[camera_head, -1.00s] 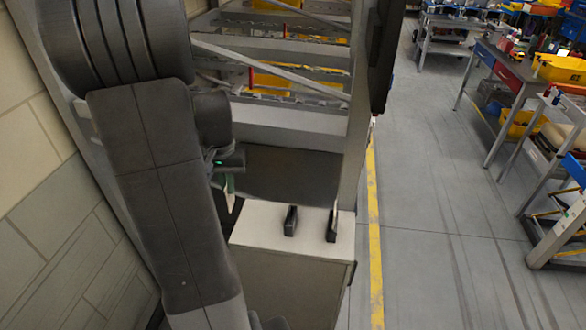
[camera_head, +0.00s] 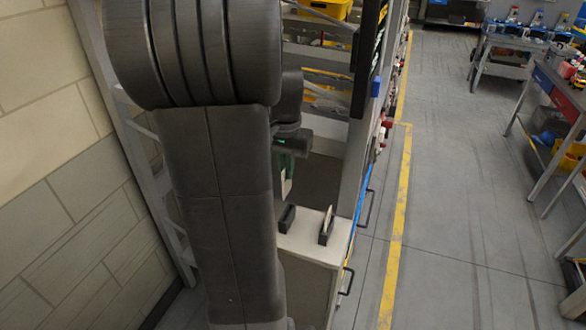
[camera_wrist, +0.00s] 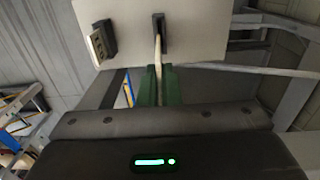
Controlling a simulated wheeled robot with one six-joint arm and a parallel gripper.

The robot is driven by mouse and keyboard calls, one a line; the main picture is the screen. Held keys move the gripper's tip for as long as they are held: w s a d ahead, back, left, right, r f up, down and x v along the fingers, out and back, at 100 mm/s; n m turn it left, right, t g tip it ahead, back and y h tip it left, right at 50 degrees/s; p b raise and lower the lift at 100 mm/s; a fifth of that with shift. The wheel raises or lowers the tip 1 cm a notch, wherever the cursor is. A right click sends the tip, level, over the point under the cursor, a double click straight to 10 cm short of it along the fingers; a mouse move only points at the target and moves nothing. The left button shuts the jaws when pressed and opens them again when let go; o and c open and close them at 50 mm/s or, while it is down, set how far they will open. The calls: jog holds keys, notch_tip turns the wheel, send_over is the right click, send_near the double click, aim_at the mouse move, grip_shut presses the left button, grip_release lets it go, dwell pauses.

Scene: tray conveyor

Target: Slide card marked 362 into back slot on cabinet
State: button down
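My gripper (camera_head: 285,165) has green fingers, which also show in the wrist view (camera_wrist: 157,86). They are shut on a thin pale card (camera_wrist: 158,52), seen edge-on; no number on it can be read. In the head view the card (camera_head: 286,186) hangs below the fingers. The cabinet (camera_head: 312,247) has a pale top with two dark slots. The empty-looking slot (camera_head: 287,218) is just below the held card; in the wrist view this slot (camera_wrist: 158,25) lines up with the card's far end. Whether they touch I cannot tell. The other slot (camera_head: 326,232) holds an upright card (camera_head: 329,213).
A metal rack frame (camera_head: 357,130) rises behind the cabinet. A wall (camera_head: 60,150) is close on the left. Open grey floor with a yellow line (camera_head: 400,200) is on the right. Workbenches (camera_head: 560,100) stand farther right.

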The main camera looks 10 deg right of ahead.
aim_at(286, 182)
jog(key=shift+s, duration=0.15)
jog(key=shift+a+f, duration=0.1)
jog(key=shift+f, duration=0.2)
jog(key=shift+f+b, duration=2.05)
jog(key=shift+f, duration=0.55)
jog(key=shift+f+b, duration=1.5)
jog(key=shift+f, duration=1.1)
jog(key=c, duration=1.6)
grip_release()
jog(key=shift+o, duration=0.2)
notch_tip(286, 182, up, 14)
